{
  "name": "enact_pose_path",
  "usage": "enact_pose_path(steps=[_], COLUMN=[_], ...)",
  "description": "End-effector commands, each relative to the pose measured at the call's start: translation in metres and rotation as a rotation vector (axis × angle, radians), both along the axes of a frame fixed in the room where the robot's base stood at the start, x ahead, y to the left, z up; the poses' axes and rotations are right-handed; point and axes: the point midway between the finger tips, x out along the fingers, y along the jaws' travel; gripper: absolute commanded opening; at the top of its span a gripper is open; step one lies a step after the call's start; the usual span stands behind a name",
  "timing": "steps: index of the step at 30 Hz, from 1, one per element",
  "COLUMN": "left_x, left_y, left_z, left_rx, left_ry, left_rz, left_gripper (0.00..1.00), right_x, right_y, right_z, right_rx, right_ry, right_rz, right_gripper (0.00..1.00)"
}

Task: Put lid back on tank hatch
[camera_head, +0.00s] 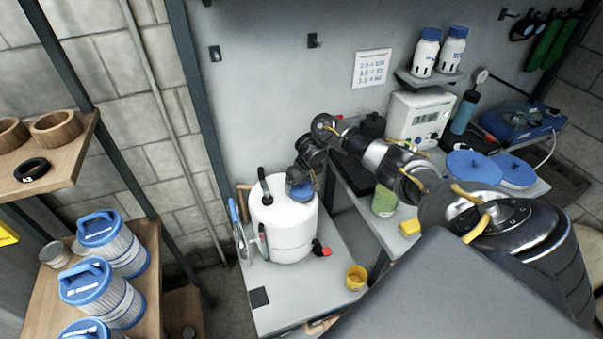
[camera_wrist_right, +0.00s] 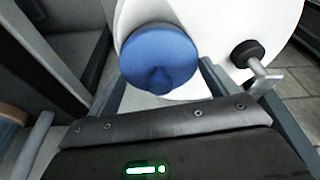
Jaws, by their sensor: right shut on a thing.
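The round blue lid (camera_head: 300,191) is at the tank's top right edge. In the right wrist view the lid (camera_wrist_right: 158,52) shows its face and a central knob, between my fingers. My right gripper (camera_head: 304,180) is shut on the lid, just above the tank top. The hatch opening is not visible, and I cannot tell whether the lid touches the tank. My left gripper is not in view.
A green container (camera_head: 384,201) and a white device (camera_head: 418,118) stand on the right. Blue-capped filter cartridges (camera_head: 112,243) stand on the left shelf. The bench front is partly clear.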

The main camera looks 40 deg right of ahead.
Motion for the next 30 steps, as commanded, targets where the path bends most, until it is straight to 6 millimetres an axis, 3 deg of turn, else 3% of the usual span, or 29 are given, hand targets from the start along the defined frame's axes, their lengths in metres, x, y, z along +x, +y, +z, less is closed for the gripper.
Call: enact_pose_path(steps=[11,12,15,25,30], left_x=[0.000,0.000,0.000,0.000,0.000], left_y=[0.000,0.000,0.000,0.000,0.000], left_z=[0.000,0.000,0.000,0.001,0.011], left_rx=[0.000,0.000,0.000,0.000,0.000], left_ry=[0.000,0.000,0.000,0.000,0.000], left_rz=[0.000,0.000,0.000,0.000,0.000], left_gripper=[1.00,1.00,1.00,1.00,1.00], right_x=[0.000,0.000,0.000,0.000,0.000], right_y=[0.000,0.000,0.000,0.000,0.000], right_z=[0.000,0.000,0.000,0.001,0.009], right_rx=[0.000,0.000,0.000,0.000,0.000], right_ry=[-0.001,-0.001,-0.001,-0.001,0.000], right_rz=[0.000,0.000,0.000,0.000,0.000], right_gripper=[0.64,0.90,1.00,1.00,1.00])
